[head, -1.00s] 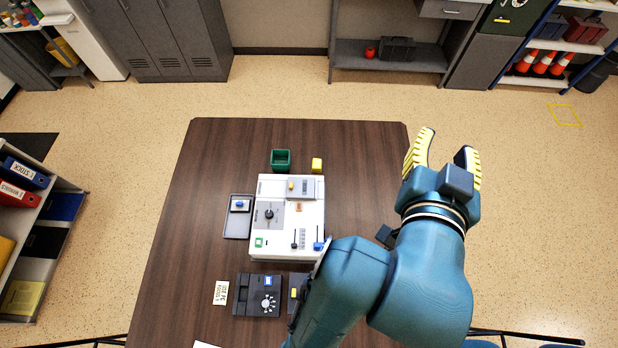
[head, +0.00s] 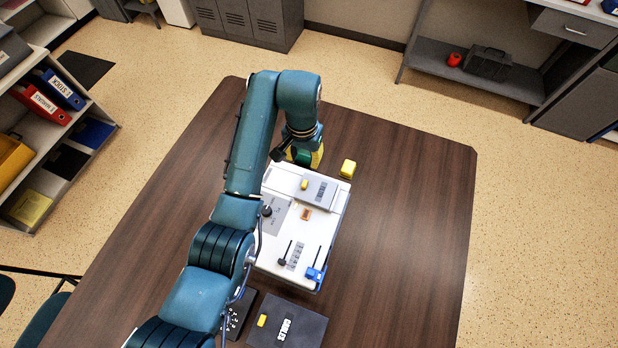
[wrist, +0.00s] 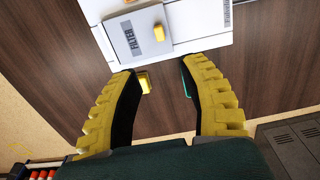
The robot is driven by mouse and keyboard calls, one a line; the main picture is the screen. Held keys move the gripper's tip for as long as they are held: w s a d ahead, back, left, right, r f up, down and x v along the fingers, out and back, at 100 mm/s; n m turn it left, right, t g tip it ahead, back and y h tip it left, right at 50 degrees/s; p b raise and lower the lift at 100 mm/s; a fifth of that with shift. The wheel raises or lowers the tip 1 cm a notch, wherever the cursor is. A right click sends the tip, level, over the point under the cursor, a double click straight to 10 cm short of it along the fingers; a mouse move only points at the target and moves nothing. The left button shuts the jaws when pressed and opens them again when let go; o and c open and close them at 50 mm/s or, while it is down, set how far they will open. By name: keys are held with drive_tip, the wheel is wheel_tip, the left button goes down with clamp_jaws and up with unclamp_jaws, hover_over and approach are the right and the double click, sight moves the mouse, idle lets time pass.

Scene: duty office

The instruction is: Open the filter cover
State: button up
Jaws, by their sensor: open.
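The filter cover (head: 321,189) is a grey plate with a yellow knob on top of the white unit (head: 275,237), near its far edge. It lies flat and looks shut. In the wrist view the cover (wrist: 128,38) shows its FILTER label and knob beyond my fingertips. My gripper (wrist: 160,69) is open, with nothing between its yellow fingers touching them. In the head view my gripper (head: 316,157) is just past the unit's far edge, partly hidden by my wrist, and apart from the cover.
A yellow block (head: 348,168) stands behind the unit, close to my gripper. A green open box (head: 302,157) is mostly hidden by my wrist. The unit carries a knob, sliders and a blue part (head: 316,274). Dark boxes lie in front. Table to the right is clear.

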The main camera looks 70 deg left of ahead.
sight(304, 183)
wheel_tip(304, 183, down, 15)
drive_tip(key=shift+b, duration=0.95)
drive_tip(key=shift+d, duration=0.1)
clamp_jaws()
